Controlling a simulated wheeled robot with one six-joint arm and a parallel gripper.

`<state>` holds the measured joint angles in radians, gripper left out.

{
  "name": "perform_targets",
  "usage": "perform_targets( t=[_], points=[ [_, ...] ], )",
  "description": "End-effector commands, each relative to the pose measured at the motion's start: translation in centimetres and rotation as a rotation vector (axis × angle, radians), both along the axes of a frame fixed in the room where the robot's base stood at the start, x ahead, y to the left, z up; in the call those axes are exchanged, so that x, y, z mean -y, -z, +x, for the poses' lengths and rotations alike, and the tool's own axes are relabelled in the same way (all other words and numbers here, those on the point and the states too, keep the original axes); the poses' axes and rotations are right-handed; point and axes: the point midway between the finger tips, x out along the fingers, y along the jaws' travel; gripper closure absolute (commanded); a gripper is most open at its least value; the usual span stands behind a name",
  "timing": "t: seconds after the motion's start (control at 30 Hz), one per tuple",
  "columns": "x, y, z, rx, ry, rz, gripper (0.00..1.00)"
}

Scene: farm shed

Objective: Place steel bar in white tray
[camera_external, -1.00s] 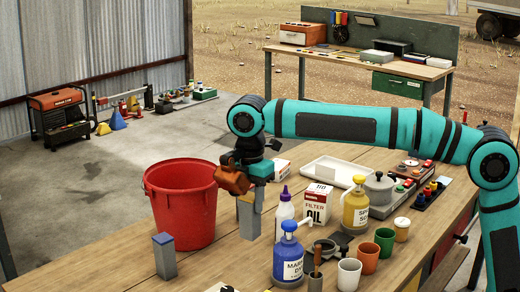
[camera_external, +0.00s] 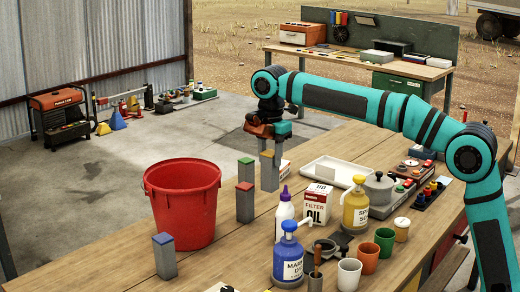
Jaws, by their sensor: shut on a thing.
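My gripper (camera_external: 268,140) points down near the far left edge of the workbench. It is shut on a grey steel bar (camera_external: 270,176) with a yellowish top, which hangs upright below it. I cannot tell how far the bar's lower end is above the bench. Other grey bars stand upright: one with a red top (camera_external: 245,206), one with a green top (camera_external: 246,168) and one with a blue top (camera_external: 164,260).
A white bottle (camera_external: 284,212), an oil filter box (camera_external: 318,203), a yellow pump bottle (camera_external: 355,210) and a blue one (camera_external: 288,258) stand in front of the tray. Cups fill the front right.

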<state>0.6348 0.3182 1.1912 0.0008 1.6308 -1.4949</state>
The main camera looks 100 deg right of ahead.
Motion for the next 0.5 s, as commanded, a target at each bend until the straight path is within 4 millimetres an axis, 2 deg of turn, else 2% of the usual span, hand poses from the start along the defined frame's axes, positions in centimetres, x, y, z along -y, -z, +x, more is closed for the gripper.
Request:
perform_targets(
  t=[0.03,0.1,0.27,0.5],
  points=[
    [2.1,0.0,-1.1,0.000,0.011,0.000,1.00],
    [4.5,-0.1,-2.6,0.001,0.016,-0.001,1.00],
    [9.9,-0.2,-6.1,0.001,0.028,-0.001,1.00],
    [17.5,-0.2,-12.5,0.002,0.046,-0.001,1.00]
  ],
)
